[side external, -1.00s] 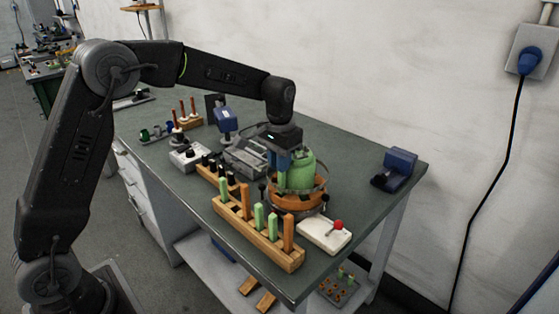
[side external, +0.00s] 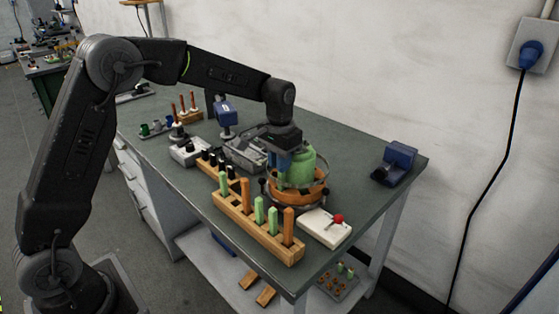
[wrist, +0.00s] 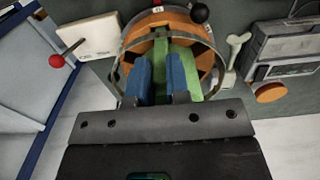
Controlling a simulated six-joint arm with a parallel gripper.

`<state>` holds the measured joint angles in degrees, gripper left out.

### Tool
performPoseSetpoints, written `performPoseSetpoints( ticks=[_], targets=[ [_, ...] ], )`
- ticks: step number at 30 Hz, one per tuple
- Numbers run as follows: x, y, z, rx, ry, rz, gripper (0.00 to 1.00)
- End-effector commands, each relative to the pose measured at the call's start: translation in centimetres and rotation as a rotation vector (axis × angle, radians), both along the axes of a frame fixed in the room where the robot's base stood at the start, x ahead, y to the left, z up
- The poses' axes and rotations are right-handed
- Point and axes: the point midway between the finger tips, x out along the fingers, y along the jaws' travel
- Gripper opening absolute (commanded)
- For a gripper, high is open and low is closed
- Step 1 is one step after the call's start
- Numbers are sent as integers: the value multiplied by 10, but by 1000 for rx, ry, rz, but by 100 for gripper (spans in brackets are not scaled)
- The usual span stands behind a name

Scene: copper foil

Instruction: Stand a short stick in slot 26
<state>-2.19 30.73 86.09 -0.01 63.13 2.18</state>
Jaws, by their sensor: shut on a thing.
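My gripper (side external: 283,163) points down over the round orange drum (side external: 283,196), which has a metal ring around it and a green body (side external: 302,160) rising from its middle. In the wrist view my gripper's blue fingers (wrist: 167,80) are close together over the drum (wrist: 140,48). They are shut on a thin piece, which looks like a short stick; green (wrist: 190,60) shows between and beside them, and I cannot cleanly separate it from the green body. Slot 26 cannot be made out. A wooden rack (side external: 262,236) in front holds several upright green and orange sticks.
A white box with a red-knobbed lever (side external: 326,228) stands right of the rack. A grey machine (side external: 245,153) and a rack of black-topped pieces (side external: 213,168) are behind and left. A blue device (side external: 395,163) sits at the bench's right end, with clear bench before it.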

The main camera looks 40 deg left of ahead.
Motion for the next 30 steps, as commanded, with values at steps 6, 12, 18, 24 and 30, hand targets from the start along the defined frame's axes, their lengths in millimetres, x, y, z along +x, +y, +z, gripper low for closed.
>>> performPoseSetpoints(
  ticks=[6,12,18,24,30],
  targets=[
    [0,0,0,0,0,0,32],
    [0,0,0,0,0,0,46],
    [0,0,0,0,0,0,46],
    [0,0,0,0,0,0,46],
    [0,0,0,0,0,0,46]
  ],
)
